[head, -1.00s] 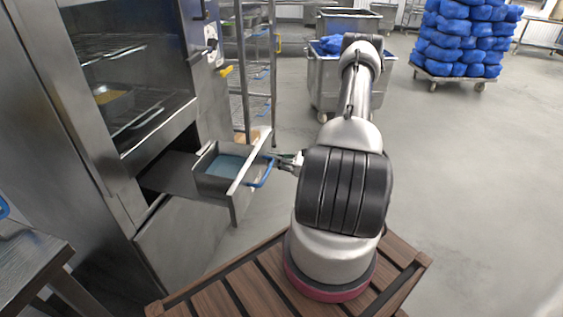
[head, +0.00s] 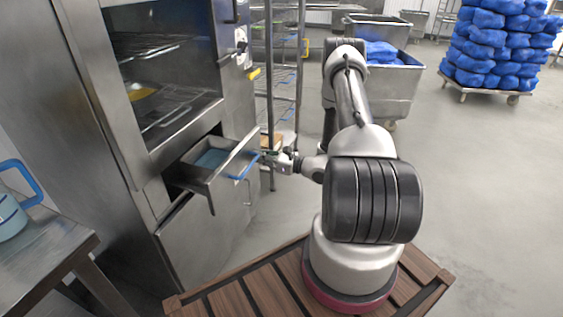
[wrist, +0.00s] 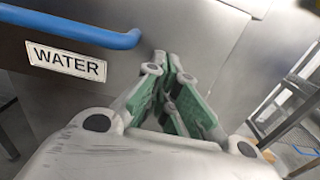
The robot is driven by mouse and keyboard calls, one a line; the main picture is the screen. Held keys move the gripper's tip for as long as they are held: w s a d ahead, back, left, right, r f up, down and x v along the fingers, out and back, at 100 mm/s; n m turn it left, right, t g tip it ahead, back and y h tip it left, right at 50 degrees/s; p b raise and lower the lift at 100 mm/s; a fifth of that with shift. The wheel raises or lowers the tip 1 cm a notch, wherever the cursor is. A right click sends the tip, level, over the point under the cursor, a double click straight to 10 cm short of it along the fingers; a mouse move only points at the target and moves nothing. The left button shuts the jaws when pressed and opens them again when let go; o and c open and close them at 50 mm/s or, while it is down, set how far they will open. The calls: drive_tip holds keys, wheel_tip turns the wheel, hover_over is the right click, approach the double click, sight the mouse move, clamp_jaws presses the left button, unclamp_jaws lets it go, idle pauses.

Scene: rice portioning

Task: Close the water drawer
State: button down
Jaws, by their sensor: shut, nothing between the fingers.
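The water drawer (head: 206,178) sticks part-way out of the steel cabinet in the head view, with blue water inside. Its front carries a blue handle (head: 246,168). In the wrist view the drawer front (wrist: 200,40) fills the upper part, with the blue handle (wrist: 80,30) and a WATER label (wrist: 66,61) at the left. My gripper (head: 266,156) is shut and empty at the drawer front, just right of the handle. Its fingers (wrist: 172,65) point at the front panel in the wrist view; whether the tips touch it, I cannot tell.
The steel cabinet (head: 130,150) holds an open compartment above the drawer. A wire rack (head: 283,70) stands behind it. A steel cart (head: 385,85) and a pallet of blue bags (head: 490,50) stand farther back. A table with a blue-handled jug (head: 12,215) is at left.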

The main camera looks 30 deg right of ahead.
sight(224, 147)
drive_tip(key=x, duration=1.5)
drive_tip(key=shift+w+r, duration=0.1)
drive_tip(key=shift+w, duration=0.05)
drive_tip(key=shift+a, duration=0.1)
